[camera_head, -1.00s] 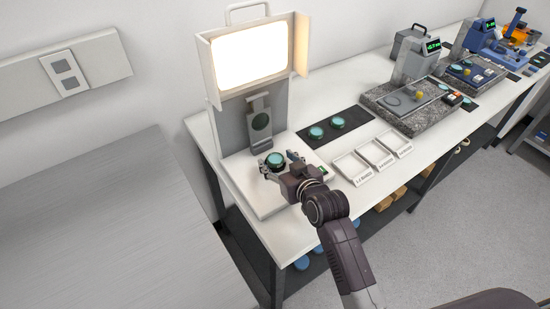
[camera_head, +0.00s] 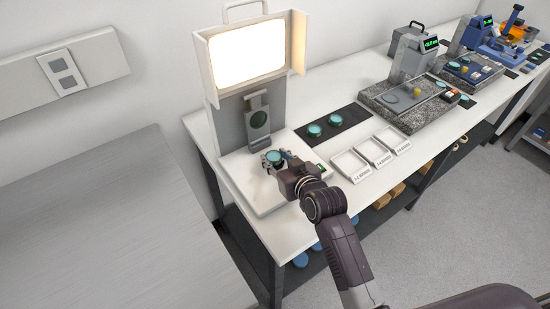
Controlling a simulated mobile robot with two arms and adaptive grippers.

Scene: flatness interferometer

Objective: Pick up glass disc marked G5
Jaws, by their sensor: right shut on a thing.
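A teal glass disc (camera_head: 274,157) is at the white base of the lit interferometer. My right gripper (camera_head: 274,160) is shut on this disc, with its fingers at the disc's sides. Any G5 mark is too small to read, and I cannot tell whether the disc is clear of the base. Two more teal discs, one nearer (camera_head: 314,131) and one farther (camera_head: 334,120), lie on a dark mat to the right. My left gripper is not in view.
The interferometer's bright panel (camera_head: 247,54) and upright stand behind the gripper. Several white trays (camera_head: 374,153) lie to the right. A granite plate with a gauge (camera_head: 405,98) stands farther right. A grey table (camera_head: 100,220) is at left.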

